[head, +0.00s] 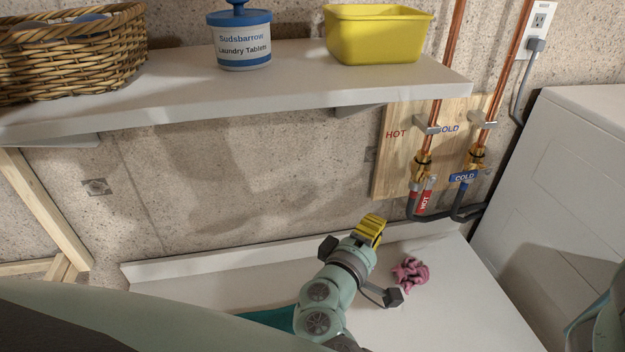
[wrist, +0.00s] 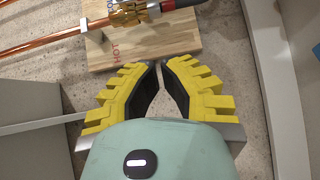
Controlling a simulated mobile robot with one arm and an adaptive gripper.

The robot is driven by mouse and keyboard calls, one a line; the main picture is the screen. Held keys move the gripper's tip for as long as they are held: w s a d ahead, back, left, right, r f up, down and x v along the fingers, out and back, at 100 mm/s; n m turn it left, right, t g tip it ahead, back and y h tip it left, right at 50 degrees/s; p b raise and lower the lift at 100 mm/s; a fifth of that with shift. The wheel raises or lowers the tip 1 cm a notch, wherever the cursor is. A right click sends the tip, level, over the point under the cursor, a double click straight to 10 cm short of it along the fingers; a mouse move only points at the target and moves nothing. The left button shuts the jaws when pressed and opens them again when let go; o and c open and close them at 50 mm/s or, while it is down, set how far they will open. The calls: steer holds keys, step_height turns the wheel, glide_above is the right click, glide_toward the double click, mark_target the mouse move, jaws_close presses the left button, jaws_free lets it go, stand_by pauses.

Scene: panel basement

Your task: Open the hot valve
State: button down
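The hot valve's red handle (head: 424,197), lettered HOT, hangs down along its pipe, tilted a little, below a brass body (head: 421,168). The blue COLD handle (head: 463,177) lies nearly crosswise on the neighbouring pipe to the right. My gripper (head: 371,228) is left of and below the hot valve, clear of it, with nothing held. In the wrist view its yellow fingers (wrist: 161,62) lean together, tips almost meeting with a thin gap.
A wooden board (head: 399,165) backs the valves. Dark hoses (head: 455,212) run right toward a white appliance (head: 560,170). A white shelf (head: 230,95) overhangs with a basket, laundry tub and yellow bin (head: 373,36). A pink cloth (head: 410,274) lies on the lower white surface (head: 450,290).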

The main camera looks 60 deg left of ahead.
mark_target(427, 195)
steer(key=p+x, duration=0.1)
steer(key=x, duration=0.2)
steer(key=d+p+x, duration=0.1)
steer(key=p+x, duration=0.1)
steer(key=x, duration=0.2)
steer(key=p+x, duration=0.2)
steer(key=x, duration=0.2)
steer(key=shift+w+d, duration=0.35)
steer(key=shift+d, duration=0.05)
steer(key=shift+w+d+f+p, duration=0.1)
steer(key=shift+w+d+p, duration=0.2)
steer(key=shift+w, duration=0.4)
steer(key=shift+f, duration=0.1)
steer(key=b, duration=0.2)
steer(key=w+b, duration=0.1)
steer(key=b, duration=0.2)
steer(key=shift+w+d+f+n+t, duration=0.15)
steer(key=shift+d+n+t, duration=0.1)
steer(key=shift+n+t, duration=0.05)
steer(key=shift+d, duration=0.1)
